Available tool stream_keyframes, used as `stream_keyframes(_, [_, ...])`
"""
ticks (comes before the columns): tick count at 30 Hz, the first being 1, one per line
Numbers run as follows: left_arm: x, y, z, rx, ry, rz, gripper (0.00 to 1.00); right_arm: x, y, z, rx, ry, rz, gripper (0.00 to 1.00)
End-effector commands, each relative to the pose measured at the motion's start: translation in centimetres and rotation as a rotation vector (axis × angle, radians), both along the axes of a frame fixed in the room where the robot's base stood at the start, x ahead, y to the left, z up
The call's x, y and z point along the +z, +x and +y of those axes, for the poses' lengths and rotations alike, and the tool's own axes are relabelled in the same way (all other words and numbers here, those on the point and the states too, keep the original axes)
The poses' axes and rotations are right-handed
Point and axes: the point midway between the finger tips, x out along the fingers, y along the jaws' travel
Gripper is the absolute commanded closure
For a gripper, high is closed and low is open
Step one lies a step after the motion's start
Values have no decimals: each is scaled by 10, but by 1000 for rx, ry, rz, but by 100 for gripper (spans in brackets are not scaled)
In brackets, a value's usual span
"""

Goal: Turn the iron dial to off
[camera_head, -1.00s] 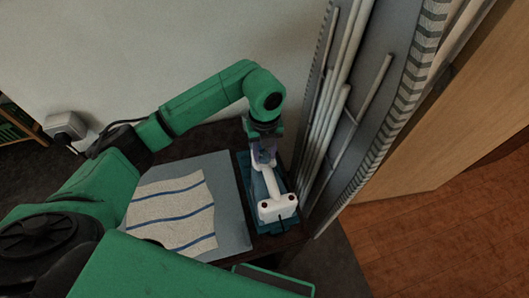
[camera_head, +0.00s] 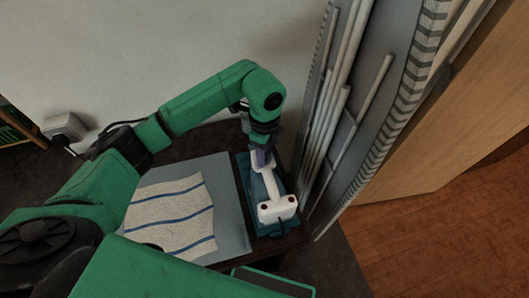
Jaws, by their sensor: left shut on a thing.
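The white iron (camera_head: 276,208) lies on a narrow blue-teal rest (camera_head: 246,178) at the right of the table, its heel with two dark red spots toward the front. My left gripper (camera_head: 262,156) points down at the far end of the iron and is shut on it, at a small purplish part that looks like the dial. The dial's face and its setting are hidden by the gripper and too small to read. My right gripper is not in view.
A grey-blue board (camera_head: 233,221) with a striped cloth (camera_head: 172,215) lies left of the iron. A tall rack with pale rods (camera_head: 329,120) stands close to the iron's right. The wall (camera_head: 150,50) is behind.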

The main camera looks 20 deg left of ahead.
Motion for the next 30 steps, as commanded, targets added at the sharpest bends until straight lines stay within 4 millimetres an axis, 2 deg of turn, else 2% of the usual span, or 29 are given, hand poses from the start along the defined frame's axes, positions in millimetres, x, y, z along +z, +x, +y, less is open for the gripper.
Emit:
stream_keyframes(10, [2,1,0,148,-1,-4,100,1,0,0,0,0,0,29])
stream_keyframes(26, [2,1,0,171,-1,-4,100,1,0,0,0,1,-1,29])
stream_keyframes(27, [2,1,0,170,-1,-4,42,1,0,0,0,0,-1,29])
stream_keyframes(28, [2,1,0,170,-1,-3,31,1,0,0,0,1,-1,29])
stream_keyframes(30, [1,1,0,170,-1,-3,27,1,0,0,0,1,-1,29])
